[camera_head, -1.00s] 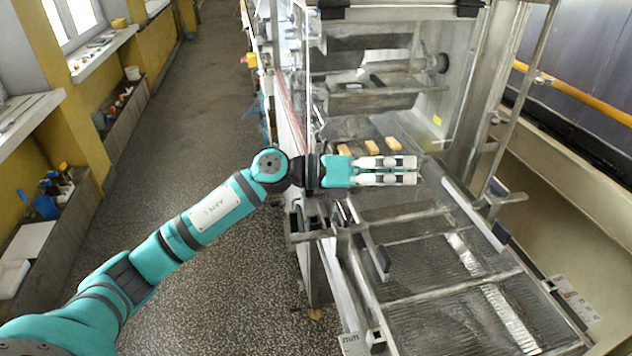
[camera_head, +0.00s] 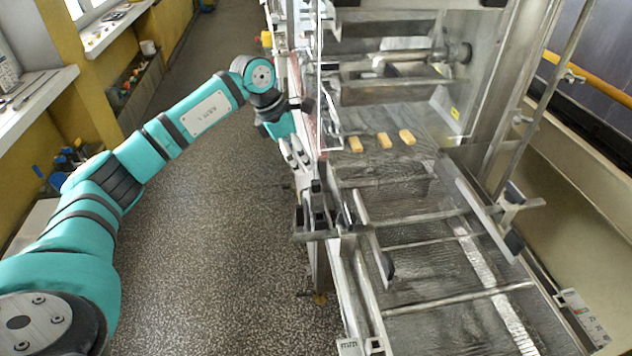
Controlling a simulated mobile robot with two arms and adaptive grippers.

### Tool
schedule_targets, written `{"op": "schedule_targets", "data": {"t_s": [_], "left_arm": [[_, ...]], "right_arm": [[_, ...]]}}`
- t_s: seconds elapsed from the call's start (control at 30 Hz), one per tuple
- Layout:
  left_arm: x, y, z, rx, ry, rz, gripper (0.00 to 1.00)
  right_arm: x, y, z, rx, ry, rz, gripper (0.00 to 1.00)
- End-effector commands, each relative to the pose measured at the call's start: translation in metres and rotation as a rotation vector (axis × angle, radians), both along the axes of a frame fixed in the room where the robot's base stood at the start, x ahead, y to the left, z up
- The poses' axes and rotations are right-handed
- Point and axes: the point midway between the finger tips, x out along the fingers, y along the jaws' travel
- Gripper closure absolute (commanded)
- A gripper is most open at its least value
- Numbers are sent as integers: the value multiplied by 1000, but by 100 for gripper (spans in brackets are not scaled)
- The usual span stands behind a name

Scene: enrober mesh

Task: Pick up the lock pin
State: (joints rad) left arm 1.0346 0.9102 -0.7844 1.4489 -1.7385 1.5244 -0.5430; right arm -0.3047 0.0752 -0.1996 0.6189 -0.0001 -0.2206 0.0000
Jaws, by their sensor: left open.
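My left gripper (camera_head: 299,160) hangs beside the left side of the enrober frame, fingers pointing down and a little to the right. Its two pale fingers are apart, with nothing seen between them. Just below and right of it are small dark fittings (camera_head: 318,206) on the machine's left edge. I cannot make out the lock pin for certain; it may be among these fittings or hidden. My right gripper is not in view.
The wire mesh belt (camera_head: 440,275) with metal cross bars runs toward the front right. Several yellowish bars (camera_head: 384,141) lie on it near the clear hood. Metal rails and uprights (camera_head: 527,120) stand at right. The speckled floor (camera_head: 215,250) at left is free.

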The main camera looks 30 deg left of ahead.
Motion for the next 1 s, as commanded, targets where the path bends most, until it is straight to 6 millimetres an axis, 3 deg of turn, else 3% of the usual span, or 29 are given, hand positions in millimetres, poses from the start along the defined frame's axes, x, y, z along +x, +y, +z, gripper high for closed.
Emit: {"op": "schedule_targets", "data": {"t_s": [0.13, 0.43, 0.7, 1.0], "left_arm": [[5, -8, -21, -2, 3, 1, 50], [12, -14, -43, -3, 4, 0, 50], [22, -22, -78, -3, 1, 0, 50], [23, -23, -83, -2, -1, 1, 53]], "right_arm": [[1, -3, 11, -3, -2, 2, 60], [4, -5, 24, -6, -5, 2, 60], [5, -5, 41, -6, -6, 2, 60], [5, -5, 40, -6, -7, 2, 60]]}}
